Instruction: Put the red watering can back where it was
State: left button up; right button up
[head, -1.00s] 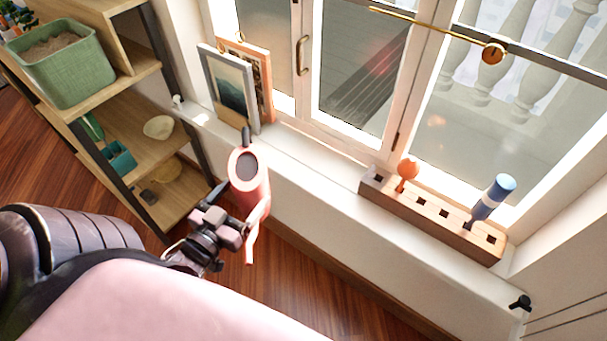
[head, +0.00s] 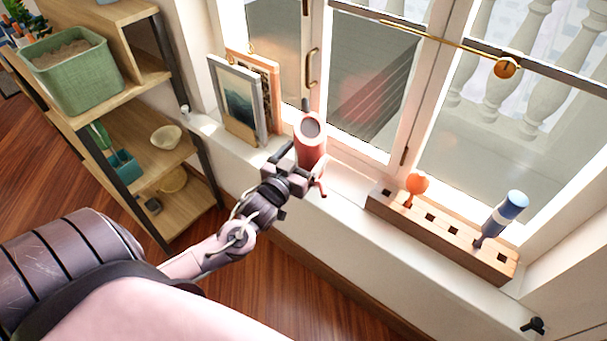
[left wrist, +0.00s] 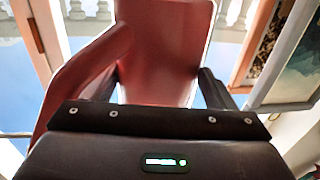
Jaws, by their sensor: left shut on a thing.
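The red watering can (head: 311,148) is held by my left gripper (head: 303,168) at the window sill (head: 345,186), between the picture frames and the wooden block. The can looks roughly upright, with its dark round opening facing up. I cannot tell whether its base touches the sill. In the left wrist view the can's red body (left wrist: 165,50) fills the middle, with a red handle or spout at the left. The left gripper (left wrist: 160,95) is shut on the can. My right gripper is in neither view.
Two picture frames (head: 236,100) lean on the sill left of the can. A wooden block (head: 440,236) with square holes holds an orange-topped item (head: 417,184) and a blue-topped one (head: 503,214). A wooden shelf (head: 165,75) stands at the left. Bare sill shows between can and block.

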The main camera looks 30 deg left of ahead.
aim_at(301, 167)
pick_arm(q)
notch_tip(301, 167, down, 2)
jog(key=shift+s, duration=0.15)
jog(key=shift+f, duration=0.55)
notch_tip(301, 167, down, 3)
jog(key=shift+f+b, duration=0.1)
jog(key=shift+b, duration=0.3)
jog(key=shift+f, duration=0.15)
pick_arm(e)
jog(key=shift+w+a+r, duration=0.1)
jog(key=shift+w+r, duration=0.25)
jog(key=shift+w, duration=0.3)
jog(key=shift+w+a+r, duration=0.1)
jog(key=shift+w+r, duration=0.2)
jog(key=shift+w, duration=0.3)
pick_arm(q)
jog(key=o, duration=0.9)
jog(key=shift+f, duration=0.2)
jog(key=o, duration=0.5)
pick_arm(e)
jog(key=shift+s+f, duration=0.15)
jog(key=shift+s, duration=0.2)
